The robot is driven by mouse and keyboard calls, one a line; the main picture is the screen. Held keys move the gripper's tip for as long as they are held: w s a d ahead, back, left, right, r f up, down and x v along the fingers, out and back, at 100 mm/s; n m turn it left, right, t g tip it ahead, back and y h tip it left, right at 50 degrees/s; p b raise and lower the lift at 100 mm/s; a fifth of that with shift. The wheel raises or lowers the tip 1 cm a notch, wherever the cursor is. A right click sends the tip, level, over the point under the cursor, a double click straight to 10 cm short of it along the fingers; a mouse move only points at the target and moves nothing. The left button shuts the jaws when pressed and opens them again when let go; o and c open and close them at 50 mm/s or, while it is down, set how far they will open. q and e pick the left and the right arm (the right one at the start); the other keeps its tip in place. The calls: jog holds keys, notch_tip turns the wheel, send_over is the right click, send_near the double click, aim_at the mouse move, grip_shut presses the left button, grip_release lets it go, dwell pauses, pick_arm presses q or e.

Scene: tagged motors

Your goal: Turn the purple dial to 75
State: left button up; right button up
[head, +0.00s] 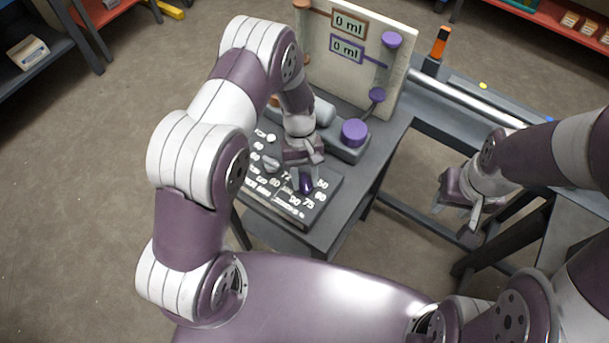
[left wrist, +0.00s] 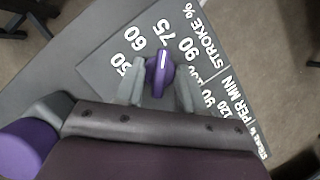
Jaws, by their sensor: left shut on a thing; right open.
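The purple dial (head: 306,184) sits on the dark plate (head: 296,216) with white numbers, at the front of the grey table. My left gripper (head: 303,176) points down over it. In the left wrist view the dial (left wrist: 159,75) is between the two grey fingers of my left gripper (left wrist: 160,88), which is shut on it. The dial's white mark points roughly at the 75; the 60 is to its left and the 90 to its right. My right gripper (head: 468,212) is open and empty, off to the right, away from the plate.
A pale upright board (head: 340,75) with two "0 ml" displays stands behind the plate. A grey pump-like unit with a purple cap (head: 354,132) is beside my left gripper. An orange-topped tool (head: 438,48) stands at the back right.

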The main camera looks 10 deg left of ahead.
pick_arm(q)
jog(key=shift+w+r, duration=0.1)
jog(key=o, duration=1)
jog(key=shift+w+r, duration=0.15)
jog(key=shift+r, duration=0.2)
jog(key=p+v, duration=0.4)
jog(key=v, duration=0.7)
jog(key=shift+r, duration=0.45)
